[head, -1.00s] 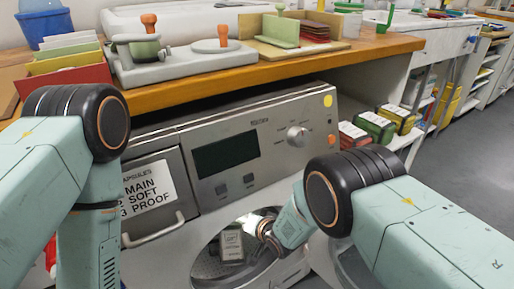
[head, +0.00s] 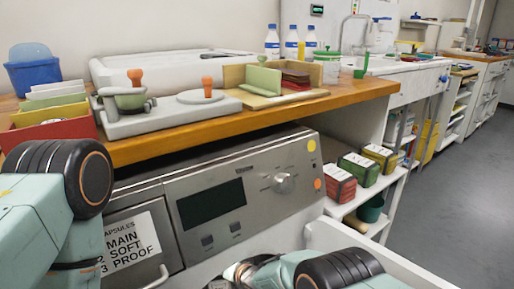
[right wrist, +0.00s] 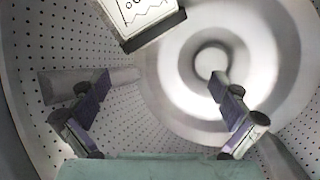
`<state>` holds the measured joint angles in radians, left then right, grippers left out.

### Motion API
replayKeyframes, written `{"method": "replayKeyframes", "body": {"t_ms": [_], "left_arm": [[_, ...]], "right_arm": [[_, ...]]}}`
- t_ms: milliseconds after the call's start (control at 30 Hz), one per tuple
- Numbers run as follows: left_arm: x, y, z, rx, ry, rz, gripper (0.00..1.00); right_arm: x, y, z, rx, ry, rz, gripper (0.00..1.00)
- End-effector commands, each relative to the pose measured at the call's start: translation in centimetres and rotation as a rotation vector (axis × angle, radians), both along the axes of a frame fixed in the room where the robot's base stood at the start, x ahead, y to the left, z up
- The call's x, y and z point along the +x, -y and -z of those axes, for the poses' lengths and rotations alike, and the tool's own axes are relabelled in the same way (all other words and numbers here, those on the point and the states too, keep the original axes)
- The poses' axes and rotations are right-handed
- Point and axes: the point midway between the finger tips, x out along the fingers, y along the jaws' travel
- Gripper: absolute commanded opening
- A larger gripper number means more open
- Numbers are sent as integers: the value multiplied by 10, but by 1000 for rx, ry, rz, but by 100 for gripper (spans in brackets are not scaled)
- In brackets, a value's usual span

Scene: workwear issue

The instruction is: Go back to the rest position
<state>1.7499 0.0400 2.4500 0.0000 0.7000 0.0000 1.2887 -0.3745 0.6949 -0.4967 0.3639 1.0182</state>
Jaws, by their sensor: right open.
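My right gripper (right wrist: 160,88) is open inside a perforated metal drum (right wrist: 45,40), with nothing between its fingers. A pale package with a dark edge and printed marks (right wrist: 150,14) lies beyond the fingers at the top of the right wrist view, apart from them. In the head view my right arm reaches down at the bottom edge, in front of the washing machine (head: 215,203), and its gripper is out of the picture. My left arm stands at the left of the head view; its gripper is not seen.
A wooden counter (head: 160,147) runs above the machine, carrying a grey tray with orange-knobbed tools (head: 165,112) and a wooden divider rack (head: 285,88). Coloured boxes (head: 357,168) sit on a shelf at the right. A white panel (head: 345,238) stands near my right arm. Open floor lies at the right.

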Motion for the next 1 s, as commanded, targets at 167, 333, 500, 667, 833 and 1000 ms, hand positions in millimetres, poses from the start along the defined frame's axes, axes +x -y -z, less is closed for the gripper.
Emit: {"method": "replayKeyframes", "body": {"t_ms": [167,333,500,667,833,1000], "left_arm": [[0,0,0,0,0,0,40],[0,0,0,0,0,0,40],[0,0,0,0,0,0,40],[0,0,0,0,0,0,40],[0,0,0,0,0,0,40],[0,0,0,0,0,0,40]], "right_arm": [[4,-5,5,4,0,-4,100],[8,-6,7,1,0,-1,100],[10,-7,8,-2,2,1,100],[11,-6,9,-3,2,4,100],[11,-6,9,-3,2,3,100],[10,-6,8,-3,1,1,100]]}}
